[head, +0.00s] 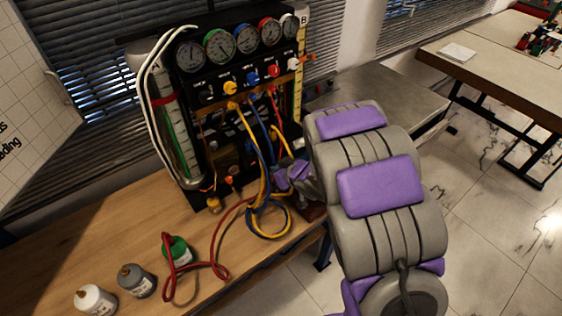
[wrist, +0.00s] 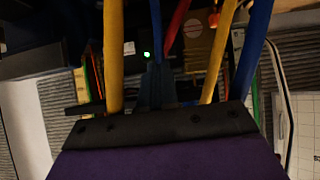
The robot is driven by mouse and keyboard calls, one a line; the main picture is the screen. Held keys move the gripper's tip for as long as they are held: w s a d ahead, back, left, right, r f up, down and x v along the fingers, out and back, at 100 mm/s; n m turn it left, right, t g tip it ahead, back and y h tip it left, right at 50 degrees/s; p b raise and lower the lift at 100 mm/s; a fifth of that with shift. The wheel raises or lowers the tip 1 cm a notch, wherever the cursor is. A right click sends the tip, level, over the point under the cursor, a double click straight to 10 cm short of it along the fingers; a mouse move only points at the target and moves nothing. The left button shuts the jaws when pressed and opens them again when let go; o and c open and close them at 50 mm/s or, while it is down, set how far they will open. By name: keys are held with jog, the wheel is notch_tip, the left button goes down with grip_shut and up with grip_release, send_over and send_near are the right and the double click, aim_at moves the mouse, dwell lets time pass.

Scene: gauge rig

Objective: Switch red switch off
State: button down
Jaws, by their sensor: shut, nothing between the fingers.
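The gauge rig (head: 190,197) stands on the wooden bench, with a row of gauges at the top and coloured knobs below them. One knob is red (head: 273,71). I cannot clearly make out a separate red switch; my arm and the hoses cover part of the lower right of the rig. My gripper (head: 284,178) is at the rig's lower right front, among the hoses. In the wrist view my gripper (wrist: 160,82) is shut and empty, pointing at a dark panel with a small green light (wrist: 146,54). A small red part (wrist: 213,20) shows beyond it, partly hidden by a hose.
Yellow hoses (wrist: 114,60) and blue hoses (wrist: 255,45) hang close around my gripper. A red hose (head: 214,240) loops over the bench (head: 120,215). A metal table (head: 390,95) is behind my arm.

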dwell(0.4)
jog(key=b+x, duration=0.3)
jog(key=x, duration=1.1)
jog(key=shift+a, duration=0.15)
jog(key=shift+w+a+r+t+y+b, duration=0.3)
jog(key=shift+r+t+y+b, duration=0.1)
jog(key=shift+r+t+y, duration=0.15)
dwell(0.5)
